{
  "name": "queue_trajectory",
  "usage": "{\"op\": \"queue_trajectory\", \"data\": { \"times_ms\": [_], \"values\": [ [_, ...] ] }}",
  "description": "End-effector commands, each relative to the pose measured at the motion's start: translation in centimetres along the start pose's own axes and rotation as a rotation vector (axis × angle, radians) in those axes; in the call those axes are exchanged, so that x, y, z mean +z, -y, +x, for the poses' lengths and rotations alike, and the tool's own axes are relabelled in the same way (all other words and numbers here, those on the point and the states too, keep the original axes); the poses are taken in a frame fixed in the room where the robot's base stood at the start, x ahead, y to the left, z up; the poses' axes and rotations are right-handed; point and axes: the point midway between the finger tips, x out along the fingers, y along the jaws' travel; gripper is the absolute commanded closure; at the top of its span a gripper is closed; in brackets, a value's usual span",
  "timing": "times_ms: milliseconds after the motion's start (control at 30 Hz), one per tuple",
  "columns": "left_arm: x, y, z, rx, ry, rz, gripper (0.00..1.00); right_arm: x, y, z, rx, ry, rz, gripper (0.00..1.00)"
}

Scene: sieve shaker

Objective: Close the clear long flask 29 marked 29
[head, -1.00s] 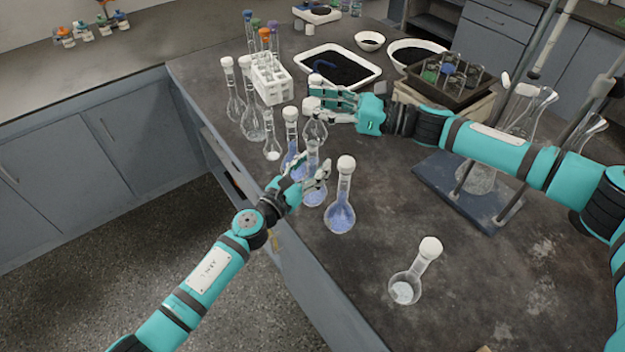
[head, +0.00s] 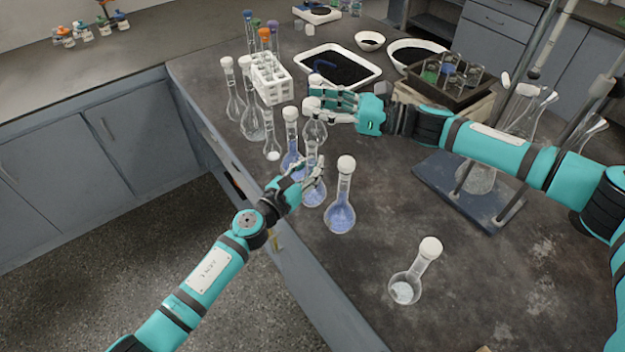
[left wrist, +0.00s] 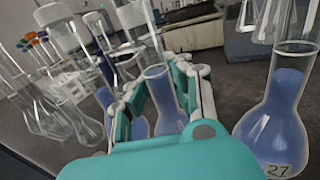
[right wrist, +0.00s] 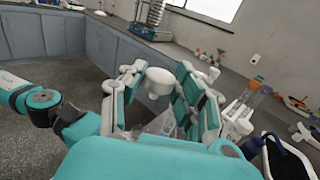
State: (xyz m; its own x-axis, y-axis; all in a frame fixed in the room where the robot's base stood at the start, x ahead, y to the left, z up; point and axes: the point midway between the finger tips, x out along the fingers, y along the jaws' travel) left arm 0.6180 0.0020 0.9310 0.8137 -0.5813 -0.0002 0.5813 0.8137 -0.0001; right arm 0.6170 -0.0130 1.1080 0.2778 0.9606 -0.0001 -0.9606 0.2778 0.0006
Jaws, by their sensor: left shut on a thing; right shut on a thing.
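My left gripper (head: 309,174) is shut around the neck of a flask with blue liquid (head: 314,194). This flask also shows between the fingers in the left wrist view (left wrist: 168,108); its number is not readable. My right gripper (head: 318,103) is shut on a white cap (right wrist: 158,80), at the top of a clear flask (head: 315,133) behind the blue one. I cannot tell whether the cap is seated. The number 29 is not readable on any flask. A blue flask marked 27 (left wrist: 272,125) stands at right in the left wrist view.
Capped flasks (head: 252,122) stand close together at the bench's left edge, near a white tube rack (head: 271,82). A stand base (head: 470,195) is at right. The front middle bench is mostly free.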

Motion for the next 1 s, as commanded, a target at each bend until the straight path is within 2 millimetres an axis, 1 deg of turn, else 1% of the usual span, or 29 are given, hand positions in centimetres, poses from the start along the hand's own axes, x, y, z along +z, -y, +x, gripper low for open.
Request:
{"op": "queue_trajectory", "data": {
  "times_ms": [133,400,500,1000],
  "values": [
    [-0.1,0.0,0.0,-0.001,-0.001,0.000,1.00,-0.3,0.0,0.0,0.000,0.000,0.001,0.85],
    [-0.1,0.0,0.0,0.000,-0.001,0.000,1.00,-4.1,-0.3,0.0,0.000,0.000,0.003,0.85],
    [-0.1,0.0,0.0,0.000,-0.001,0.000,1.00,-4.9,-0.2,-0.1,-0.002,0.000,0.001,0.85],
    [-0.1,0.0,0.0,0.000,-0.002,0.001,1.00,-5.0,-0.3,-0.1,-0.001,0.000,-0.001,0.85]
  ]
}}
